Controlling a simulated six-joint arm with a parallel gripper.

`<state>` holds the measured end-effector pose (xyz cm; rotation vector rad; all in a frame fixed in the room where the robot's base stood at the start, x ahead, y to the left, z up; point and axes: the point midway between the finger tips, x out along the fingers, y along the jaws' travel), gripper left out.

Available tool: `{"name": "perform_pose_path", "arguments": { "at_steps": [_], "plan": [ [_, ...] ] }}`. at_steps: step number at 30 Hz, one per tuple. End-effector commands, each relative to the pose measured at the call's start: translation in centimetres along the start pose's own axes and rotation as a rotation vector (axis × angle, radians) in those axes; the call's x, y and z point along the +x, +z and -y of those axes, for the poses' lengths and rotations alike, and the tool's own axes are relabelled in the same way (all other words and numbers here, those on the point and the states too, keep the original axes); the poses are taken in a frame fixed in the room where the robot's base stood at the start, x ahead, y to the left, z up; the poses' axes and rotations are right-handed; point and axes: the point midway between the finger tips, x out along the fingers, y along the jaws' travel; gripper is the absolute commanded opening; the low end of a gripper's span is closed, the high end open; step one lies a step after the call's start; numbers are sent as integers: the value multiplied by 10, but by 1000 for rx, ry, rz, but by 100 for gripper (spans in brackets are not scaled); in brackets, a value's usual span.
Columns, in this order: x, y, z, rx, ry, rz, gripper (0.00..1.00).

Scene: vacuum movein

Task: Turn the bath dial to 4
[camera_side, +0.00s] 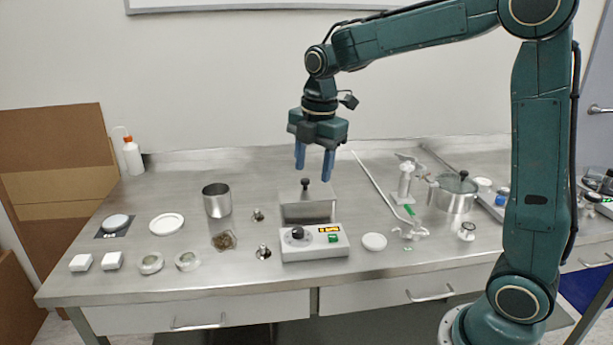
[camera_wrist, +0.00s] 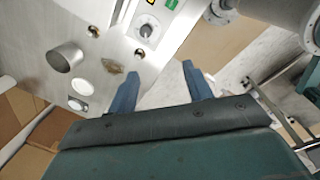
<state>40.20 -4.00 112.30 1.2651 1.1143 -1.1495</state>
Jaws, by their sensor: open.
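The bath is a steel box (camera_side: 307,211) with a black-knobbed lid, behind a white control unit (camera_side: 316,253) in the side view. The unit's front carries a black dial (camera_side: 298,233), an orange-lit display (camera_side: 329,229) and a green switch (camera_side: 333,238). In the wrist view the dial (camera_wrist: 146,30) shows at the top, on a white round plate; its setting is too small to read. My gripper (camera_side: 313,174) is open and empty, its blue fingers pointing down above the bath, higher than the dial and apart from it. It also shows in the wrist view (camera_wrist: 157,72).
A steel beaker (camera_side: 217,201) and small metal pieces stand left of the bath. A white disc (camera_side: 374,242) lies right of the control unit. A long rod, a white stand (camera_side: 405,185) and a lidded pot (camera_side: 455,194) stand farther right. The front strip of bench is mostly clear.

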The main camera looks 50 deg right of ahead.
Motion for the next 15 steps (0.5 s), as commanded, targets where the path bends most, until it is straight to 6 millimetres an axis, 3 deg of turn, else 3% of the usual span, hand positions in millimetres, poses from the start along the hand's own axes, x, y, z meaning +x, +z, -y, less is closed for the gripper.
{"name": "perform_pose_path", "arguments": {
  "at_steps": [7, 15],
  "plan": [
    [38, 11, -36, -286, -73, -16, 50],
    [56, 17, -50, -429, -102, -31, 50]
  ]
}}
